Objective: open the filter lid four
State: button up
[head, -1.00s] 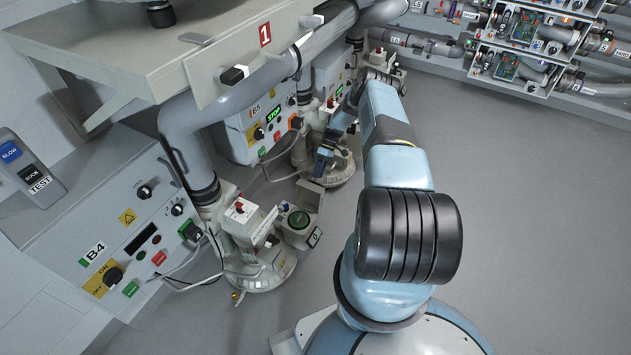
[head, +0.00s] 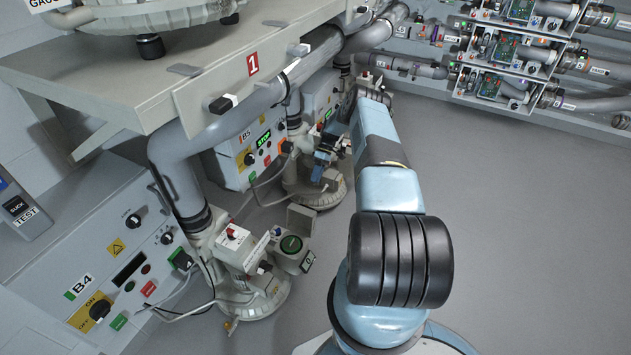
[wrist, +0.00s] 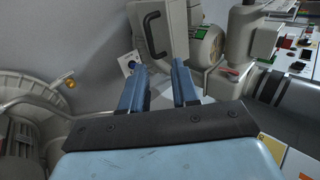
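The number four blower (head: 255,285) stands below the B4 panel. My gripper (head: 322,168) is farther back, near the blower beside the B5 panel. In the wrist view my gripper (wrist: 158,72) has its two blue fingers spread, with nothing between them.
The B4 panel (head: 125,255) with switches is at the left, and the B5 panel (head: 250,150) is farther back. A grey pipe (head: 260,103) and a table marked 1 (head: 150,90) hang over the blowers. The floor (head: 510,220) on the right is clear.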

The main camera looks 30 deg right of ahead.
jog(key=shift+s+d+f+t, duration=0.15)
jog(key=shift+s+d+t, duration=0.1)
jog(key=shift+d+t, duration=0.05)
jog(key=shift+c, duration=0.7)
jog(key=s+d+t, duration=0.1)
jog(key=s+d+n+t+y, duration=0.1)
jog(key=t, duration=0.1)
jog(key=shift+s+f, duration=0.15)
jog(key=shift+f, duration=0.2)
grip_shut()
jog(key=shift+t, duration=0.9)
jog(key=shift+s+a+f, duration=0.6)
jog(key=shift+a+f, duration=0.6)
jog(key=shift+a, duration=0.2)
jog(key=shift+s+a+f, duration=0.6)
jog(key=shift+a+f, duration=0.55)
jog(key=shift+a, duration=0.3)
jog(key=shift+s+a+f, duration=0.6)
jog(key=shift+a+f, duration=0.6)
jog(key=shift+a, duration=0.2)
jog(key=shift+n, duration=0.3)
